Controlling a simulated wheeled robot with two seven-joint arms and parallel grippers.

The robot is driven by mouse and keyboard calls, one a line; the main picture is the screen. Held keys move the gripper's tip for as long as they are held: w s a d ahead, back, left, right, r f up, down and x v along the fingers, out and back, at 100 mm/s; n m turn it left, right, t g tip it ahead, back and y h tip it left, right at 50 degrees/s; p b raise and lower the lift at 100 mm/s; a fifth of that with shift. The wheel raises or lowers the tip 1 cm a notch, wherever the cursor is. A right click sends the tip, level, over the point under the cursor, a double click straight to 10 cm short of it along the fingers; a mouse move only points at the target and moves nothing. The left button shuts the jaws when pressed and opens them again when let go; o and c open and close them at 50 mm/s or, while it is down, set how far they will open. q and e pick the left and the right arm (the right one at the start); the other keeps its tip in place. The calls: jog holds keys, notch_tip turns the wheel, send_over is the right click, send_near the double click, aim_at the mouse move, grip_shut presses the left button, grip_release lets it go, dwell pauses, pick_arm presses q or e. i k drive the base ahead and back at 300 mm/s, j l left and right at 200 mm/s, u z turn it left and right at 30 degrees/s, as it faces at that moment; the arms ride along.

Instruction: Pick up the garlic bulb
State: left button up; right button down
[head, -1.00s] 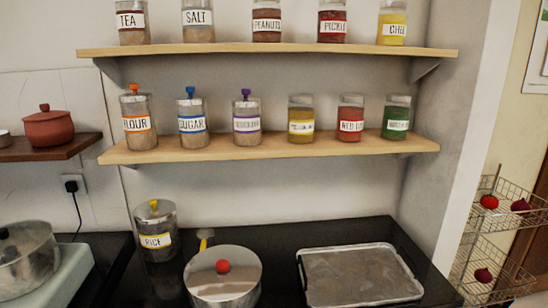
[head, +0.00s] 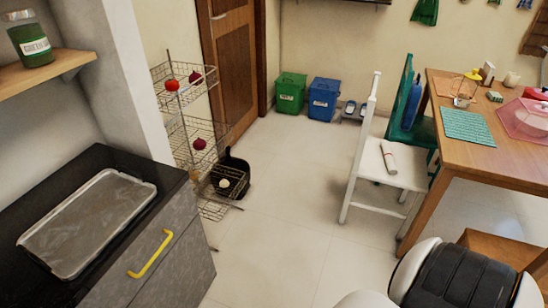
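A small whitish bulb (head: 223,183), which looks like the garlic bulb, lies in the lowest basket of a wire rack (head: 185,128) left of the middle in the head view. The basket is low, close to the floor, and its wires partly cross the bulb. Neither of my grippers shows in the head view.
Red onions or similar (head: 199,143) lie in the upper baskets. A black dustpan-like thing (head: 236,170) stands beside the rack. The counter (head: 166,187) with a metal tray (head: 88,222) is at left. A white chair (head: 388,165) and table (head: 490,150) stand right. The central floor is clear.

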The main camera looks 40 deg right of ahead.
aim_at(224, 183)
jog(key=z, duration=0.9)
jog(key=i+l+u, duration=0.4)
jog(key=l, duration=0.25)
jog(key=i, duration=0.05)
